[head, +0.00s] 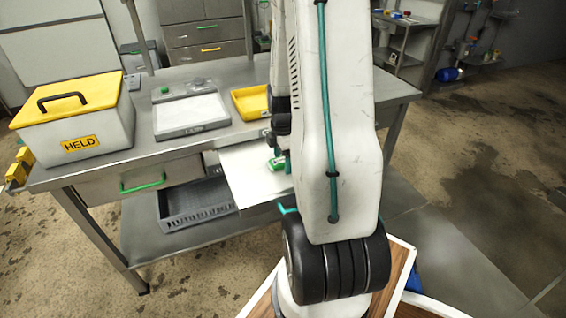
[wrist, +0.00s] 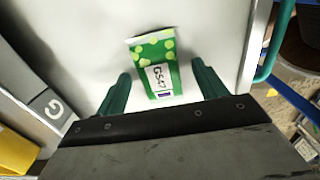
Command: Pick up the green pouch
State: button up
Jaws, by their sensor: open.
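The green pouch (wrist: 155,65) lies on a white surface (wrist: 200,25) in the wrist view. It has light green dots and a white label reading GS47. My gripper (wrist: 160,92) is open, with one dark green finger on each side of the pouch's lower part. In the head view a small part of the green pouch (head: 276,163) shows on the white surface at the table's front, beside my arm. My arm hides most of my gripper there.
A yellow-lidded box marked HELD (head: 75,115) stands at the table's left. A grey tray (head: 191,117) and a yellow tray (head: 250,101) stand behind the white surface. A dark crate (head: 200,203) sits on the shelf below. A drawer with a green handle (head: 143,184) is under the tabletop.

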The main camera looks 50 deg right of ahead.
jog(key=c, duration=1.2)
jog(key=shift+o, duration=0.2)
jog(key=shift+r, duration=0.15)
